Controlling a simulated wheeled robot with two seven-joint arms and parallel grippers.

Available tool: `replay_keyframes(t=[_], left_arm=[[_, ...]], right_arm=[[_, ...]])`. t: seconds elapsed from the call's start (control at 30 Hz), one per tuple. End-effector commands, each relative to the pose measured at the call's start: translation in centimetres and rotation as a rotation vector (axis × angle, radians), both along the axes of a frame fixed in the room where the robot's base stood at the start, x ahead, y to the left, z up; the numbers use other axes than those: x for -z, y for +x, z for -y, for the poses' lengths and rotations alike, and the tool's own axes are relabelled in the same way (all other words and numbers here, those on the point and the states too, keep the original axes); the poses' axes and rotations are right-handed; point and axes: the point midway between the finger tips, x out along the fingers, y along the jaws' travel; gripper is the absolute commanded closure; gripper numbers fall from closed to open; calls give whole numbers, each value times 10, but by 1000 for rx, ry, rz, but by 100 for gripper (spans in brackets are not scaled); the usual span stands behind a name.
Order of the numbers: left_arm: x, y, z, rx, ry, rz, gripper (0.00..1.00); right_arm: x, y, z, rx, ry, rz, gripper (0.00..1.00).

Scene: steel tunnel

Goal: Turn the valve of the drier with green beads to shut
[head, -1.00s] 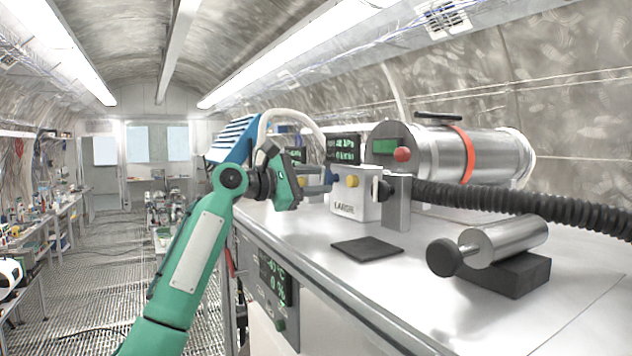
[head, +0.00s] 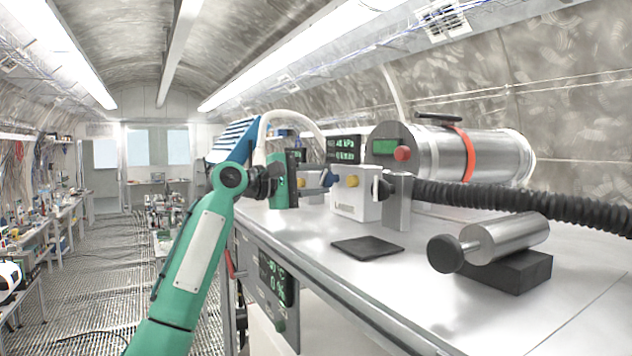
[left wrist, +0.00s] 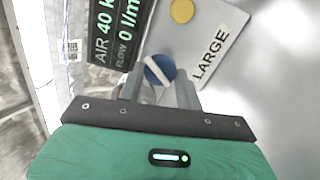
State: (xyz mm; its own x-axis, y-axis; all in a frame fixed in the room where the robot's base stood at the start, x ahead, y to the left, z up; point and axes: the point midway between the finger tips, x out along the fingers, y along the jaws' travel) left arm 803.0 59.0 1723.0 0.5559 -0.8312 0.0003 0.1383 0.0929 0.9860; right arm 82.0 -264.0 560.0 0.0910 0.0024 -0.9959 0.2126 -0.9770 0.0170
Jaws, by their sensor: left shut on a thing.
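My left gripper (head: 322,178) is shut on a round blue valve knob with a white bar across it (left wrist: 160,70), seen between the fingers in the left wrist view. I cannot make out any green beads in either view. My right gripper is not in view.
A steel cylinder (head: 490,155) with an orange band and a black ribbed hose (head: 530,204) lie behind and to the right. A black mat (head: 367,248) and a metal roller on a black block (head: 508,272) are on the white bench.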

Motion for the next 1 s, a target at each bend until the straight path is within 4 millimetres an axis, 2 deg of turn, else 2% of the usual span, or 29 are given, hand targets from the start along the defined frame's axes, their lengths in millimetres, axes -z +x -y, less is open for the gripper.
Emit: replay_keyframes(t=[0.33, 0.37, 0.47, 0.77, 1.0], left_arm=[[2, 0, 1, 3, 4, -1, 88], [2, 0, 1, 3, 4, -1, 61], [2, 0, 1, 1, 3, -1, 43], [1, 0, -1, 0, 1, 0, 43], [6, -14, -22, -1, 2, 4, 43]], right_arm=[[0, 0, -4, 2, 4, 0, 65], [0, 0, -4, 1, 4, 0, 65], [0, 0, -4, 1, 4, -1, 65], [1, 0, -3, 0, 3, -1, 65], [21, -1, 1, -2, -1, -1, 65]])
